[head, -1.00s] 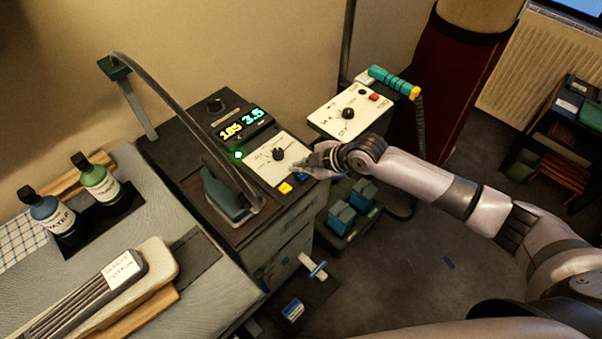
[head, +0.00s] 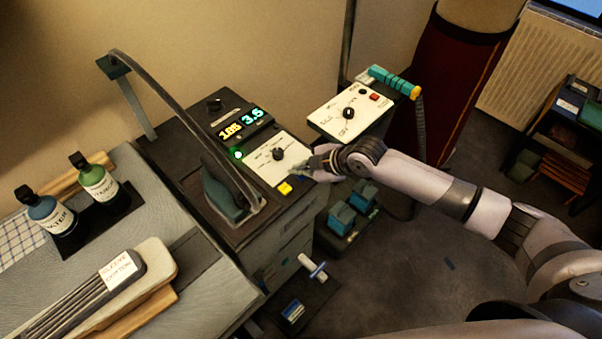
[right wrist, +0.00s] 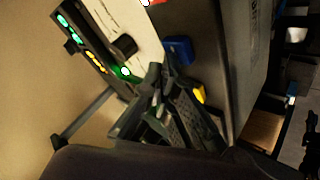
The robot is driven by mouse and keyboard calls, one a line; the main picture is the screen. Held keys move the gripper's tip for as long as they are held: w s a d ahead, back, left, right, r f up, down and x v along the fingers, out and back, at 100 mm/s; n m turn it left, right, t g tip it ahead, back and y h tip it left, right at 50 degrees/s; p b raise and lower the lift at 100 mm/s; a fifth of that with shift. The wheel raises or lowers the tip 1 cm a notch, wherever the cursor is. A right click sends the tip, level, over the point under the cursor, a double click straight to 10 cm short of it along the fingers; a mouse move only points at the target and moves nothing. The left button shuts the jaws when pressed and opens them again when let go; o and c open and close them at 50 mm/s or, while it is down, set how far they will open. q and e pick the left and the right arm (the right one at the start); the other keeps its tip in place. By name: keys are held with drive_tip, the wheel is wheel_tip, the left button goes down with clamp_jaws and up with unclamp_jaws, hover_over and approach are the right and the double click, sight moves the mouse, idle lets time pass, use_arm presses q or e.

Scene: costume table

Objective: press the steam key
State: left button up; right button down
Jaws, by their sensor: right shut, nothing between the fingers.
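The station's control panel (head: 264,165) is a pale plate with a black knob (head: 278,154). A yellow key (head: 285,188) and a blue key (head: 296,180) sit at its near edge. I cannot read which key is the steam key. In the right wrist view the blue key (right wrist: 180,51) and the yellow key (right wrist: 199,93) stand on either side of my fingertips' line. My right gripper (head: 297,169) is shut and empty, with its tips low at the panel's right edge, close to the blue key. I cannot tell whether they touch anything. My left gripper is not in view.
An iron (head: 223,196) stands left of the panel, under a curved hose. A lit display (head: 242,123) and a green light (head: 238,154) are behind. A second knob panel (head: 350,110) is at the right. Two bottles (head: 97,183) stand at the left.

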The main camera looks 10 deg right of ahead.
sight(301, 176)
drive_tip(key=shift+f, duration=0.25)
drive_tip(key=shift+r, duration=0.1)
drive_tip(key=shift+r+p, duration=0.7)
drive_tip(key=shift+r, duration=0.2)
wheel_tip(301, 176, up, 6)
drive_tip(key=p, duration=0.5)
